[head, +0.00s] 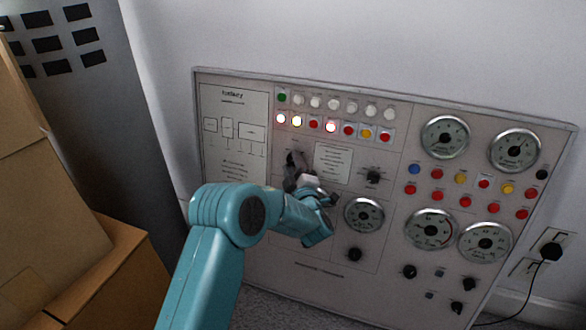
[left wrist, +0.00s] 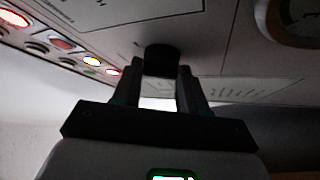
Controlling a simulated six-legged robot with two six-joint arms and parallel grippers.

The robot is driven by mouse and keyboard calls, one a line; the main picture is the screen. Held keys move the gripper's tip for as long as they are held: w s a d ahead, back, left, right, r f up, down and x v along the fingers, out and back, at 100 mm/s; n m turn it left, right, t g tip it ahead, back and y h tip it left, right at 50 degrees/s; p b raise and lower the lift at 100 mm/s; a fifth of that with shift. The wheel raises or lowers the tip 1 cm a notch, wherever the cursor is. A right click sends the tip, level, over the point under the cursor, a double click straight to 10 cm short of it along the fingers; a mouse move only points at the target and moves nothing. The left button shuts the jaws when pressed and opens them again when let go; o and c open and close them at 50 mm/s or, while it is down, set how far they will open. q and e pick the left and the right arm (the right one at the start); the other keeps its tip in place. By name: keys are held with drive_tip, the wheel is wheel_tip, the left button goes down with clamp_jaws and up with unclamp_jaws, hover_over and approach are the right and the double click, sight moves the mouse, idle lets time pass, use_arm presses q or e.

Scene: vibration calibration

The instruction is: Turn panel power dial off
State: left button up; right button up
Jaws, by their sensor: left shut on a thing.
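The grey control panel (head: 291,252) leans upright against the wall, with dials, lamps and gauges on it. My left gripper (head: 296,168) reaches its upper left-middle part, below the rows of lamps. In the left wrist view, a black dial knob (left wrist: 162,58) sits between the two fingertips of my left gripper (left wrist: 161,72). The gripper is shut on this knob. In the head view the fingers mostly hide the knob, so its pointer direction cannot be told. My right gripper is in neither view.
Another black knob (head: 373,177) is just right of the gripper, and a round gauge (head: 364,214) is below it. Cardboard boxes (head: 110,265) stand at the left, near a dark grey cabinet (head: 95,110).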

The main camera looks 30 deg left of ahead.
use_arm(q)
drive_tip(key=shift+w+a+r+n+g+h+p, duration=0.1)
drive_tip(key=shift+r+n+g+h+p, duration=0.2)
drive_tip(key=shift+n+g+h+p, duration=1.15)
drive_tip(key=shift+r+n+g+h+p, duration=0.25)
drive_tip(key=shift+n+g+h+p, duration=0.4)
drive_tip(key=shift+n+p, duration=1.5)
drive_tip(key=shift+w+a+r+n+g+h+p, duration=0.1)
drive_tip(key=shift+r+n+g+h+p, duration=0.2)
drive_tip(key=shift+n+g+h+p, duration=1.4)
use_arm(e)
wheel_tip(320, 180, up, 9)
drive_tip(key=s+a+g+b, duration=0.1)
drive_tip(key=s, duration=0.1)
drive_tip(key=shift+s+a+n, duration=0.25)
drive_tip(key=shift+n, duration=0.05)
use_arm(q)
drive_tip(key=shift+n+t+y, duration=0.5)
drive_tip(key=shift+n+t, duration=0.2)
drive_tip(key=shift+t, duration=0.2)
drive_tip(key=o, duration=1)
drive_tip(key=shift+o, duration=0.2)
drive_tip(key=shift+s, duration=0.1)
